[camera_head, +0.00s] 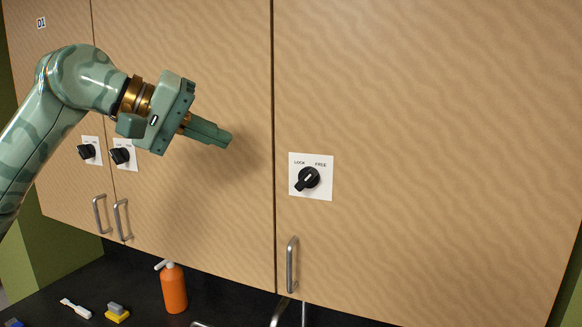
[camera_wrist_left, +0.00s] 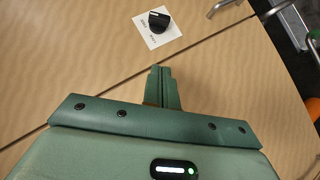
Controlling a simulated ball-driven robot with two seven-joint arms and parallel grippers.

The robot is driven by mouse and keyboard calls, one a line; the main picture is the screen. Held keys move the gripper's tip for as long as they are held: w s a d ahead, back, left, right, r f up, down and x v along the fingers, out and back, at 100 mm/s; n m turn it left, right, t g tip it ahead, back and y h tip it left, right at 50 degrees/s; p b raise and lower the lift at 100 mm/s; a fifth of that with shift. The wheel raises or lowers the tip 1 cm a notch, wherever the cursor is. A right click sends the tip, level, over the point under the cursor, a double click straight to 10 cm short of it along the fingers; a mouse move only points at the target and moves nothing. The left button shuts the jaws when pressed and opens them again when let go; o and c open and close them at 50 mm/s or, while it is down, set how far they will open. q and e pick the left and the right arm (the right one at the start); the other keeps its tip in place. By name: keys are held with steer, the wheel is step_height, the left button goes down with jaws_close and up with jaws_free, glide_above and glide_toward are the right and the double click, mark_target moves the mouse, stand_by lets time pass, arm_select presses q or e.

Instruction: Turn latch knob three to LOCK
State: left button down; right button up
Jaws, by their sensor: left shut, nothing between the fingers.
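A black latch knob (camera_head: 308,178) sits on a white plate marked LOCK at left and FREE at right, on the right-hand cabinet door. Its grip bar lies slanted from lower left to upper right, and its pale mark looks turned toward FREE. My left gripper (camera_head: 226,140) is shut and empty in front of the middle door, up and to the left of this knob and apart from it. In the left wrist view the shut fingers (camera_wrist_left: 162,70) point toward the same knob (camera_wrist_left: 158,21), across the door seam. My right gripper is not in view.
Two more latch knobs, a left one (camera_head: 87,152) and one beside it (camera_head: 120,156), sit on the doors at left. A metal door handle (camera_head: 292,265) stands out below the right knob. An orange bottle (camera_head: 173,290) stands on the dark counter (camera_head: 130,275) below.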

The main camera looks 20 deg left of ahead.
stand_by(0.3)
arm_select(q)
steer(key=p, duration=0.2)
glide_toward(298, 176)
steer(key=w, duration=0.3)
steer(key=shift+w+d+f, duration=0.25)
steer(key=shift+w+d, duration=0.1)
steer(key=shift+d+f+p, duration=0.4)
steer(key=shift+d+f, duration=0.5)
steer(key=shift+d, duration=0.05)
steer(key=shift+d+f, duration=0.45)
steer(key=shift+d, duration=0.05)
